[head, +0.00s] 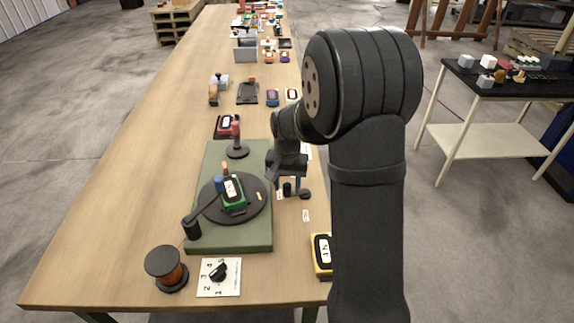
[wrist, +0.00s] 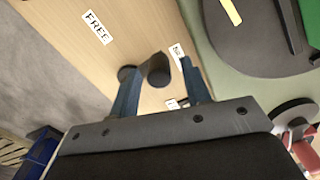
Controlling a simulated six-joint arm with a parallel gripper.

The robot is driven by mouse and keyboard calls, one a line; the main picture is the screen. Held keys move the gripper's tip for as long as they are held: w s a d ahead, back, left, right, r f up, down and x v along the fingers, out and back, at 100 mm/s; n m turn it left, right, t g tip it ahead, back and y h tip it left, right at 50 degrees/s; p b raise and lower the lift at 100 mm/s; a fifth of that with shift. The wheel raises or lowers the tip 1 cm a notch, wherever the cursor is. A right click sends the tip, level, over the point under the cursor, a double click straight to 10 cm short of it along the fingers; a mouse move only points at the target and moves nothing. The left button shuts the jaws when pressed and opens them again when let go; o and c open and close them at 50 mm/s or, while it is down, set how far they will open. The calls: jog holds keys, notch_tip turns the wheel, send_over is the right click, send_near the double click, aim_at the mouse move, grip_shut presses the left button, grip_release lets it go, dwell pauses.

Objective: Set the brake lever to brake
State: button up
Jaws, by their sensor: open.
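The brake lever (head: 288,189) stands on the table just right of the green base plate. It has a dark upright handle (wrist: 158,70), with a dark round disc (wrist: 127,74) to its left in the wrist view. My gripper (head: 291,182) is over the lever, pointing down. In the wrist view its blue-grey fingers (wrist: 158,76) are apart, one on each side of the handle. I cannot tell whether either finger touches it. The FREE label (wrist: 97,27) lies clear of the handle at upper left. Another white label (wrist: 177,51) beside the handle is partly covered by the right finger.
The green base plate (head: 260,160) carries a dark turntable (head: 258,211) with a green block (head: 234,204). A spool (head: 166,268), a dial card (head: 218,278) and a yellow device (head: 321,256) sit near the front edge.

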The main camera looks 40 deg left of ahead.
aim_at(287, 184)
notch_tip(287, 184, up, 17)
jog(key=shift+f, duration=0.15)
dwell(0.6)
notch_tip(287, 184, down, 18)
jog(key=shift+r, duration=0.25)
dwell(0.4)
